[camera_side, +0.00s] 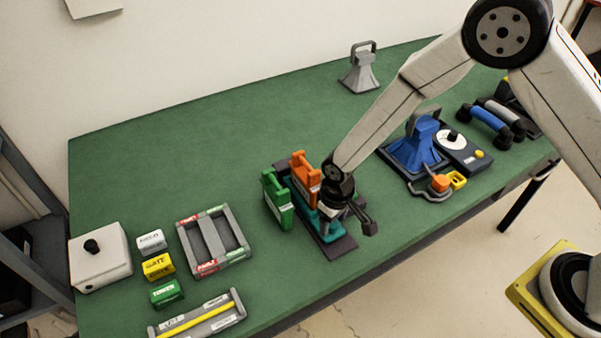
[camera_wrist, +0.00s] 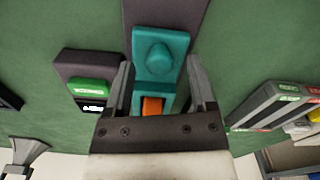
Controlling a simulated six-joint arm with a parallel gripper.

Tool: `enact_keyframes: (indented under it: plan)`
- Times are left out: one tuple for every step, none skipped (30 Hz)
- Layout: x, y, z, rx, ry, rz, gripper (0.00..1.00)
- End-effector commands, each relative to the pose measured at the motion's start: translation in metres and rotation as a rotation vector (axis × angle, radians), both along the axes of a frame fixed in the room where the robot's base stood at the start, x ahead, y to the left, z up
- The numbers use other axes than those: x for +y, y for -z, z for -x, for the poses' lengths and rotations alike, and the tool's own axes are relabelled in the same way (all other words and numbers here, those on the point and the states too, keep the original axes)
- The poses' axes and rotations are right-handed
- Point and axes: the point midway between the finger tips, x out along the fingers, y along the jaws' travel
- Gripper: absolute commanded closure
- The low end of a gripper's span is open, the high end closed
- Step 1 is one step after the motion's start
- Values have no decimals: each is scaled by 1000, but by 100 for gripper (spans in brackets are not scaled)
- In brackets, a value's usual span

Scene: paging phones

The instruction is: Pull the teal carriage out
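The teal carriage (camera_wrist: 161,70) has a rounded knob on top and sits on a dark track (camera_wrist: 165,12). In the wrist view my gripper (camera_wrist: 160,66) is open. Its two fingers lie to the left and right of the carriage, with no clear grip on it. An orange piece (camera_wrist: 152,107) shows at the carriage's near end, between the fingers. In the side view the carriage (camera_side: 326,229) is partly hidden by my gripper, and the dark track (camera_side: 341,248) sticks out toward the table's front edge.
An orange phone-like block (camera_side: 305,175) and a green one (camera_side: 278,200) stand close left of my gripper. A grey two-slot tray (camera_side: 231,268) lies further left. A blue stand (camera_side: 418,147) is to the right.

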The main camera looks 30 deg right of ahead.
Motion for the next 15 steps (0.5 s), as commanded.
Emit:
enact_keyframes:
  plan:
    - [0,0,0,0,0,0,40]
    - [0,0,0,0,0,0,50]
    - [0,0,0,0,0,0,63]
    - [0,0,0,0,0,0,72]
    - [0,0,0,0,0,0,82]
    - [0,0,0,0,0,0,94]
    - [0,0,0,0,0,0,100]
    - [0,0,0,0,0,0,100]
    - [0,0,0,0,0,0,100]
    - [0,0,0,0,0,0,100]
    - [0,0,0,0,0,0,100]
    - [0,0,0,0,0,0,100]
    - [0,0,0,0,0,0,100]
    - [0,0,0,0,0,0,100]
    - [0,0,0,0,0,0,100]
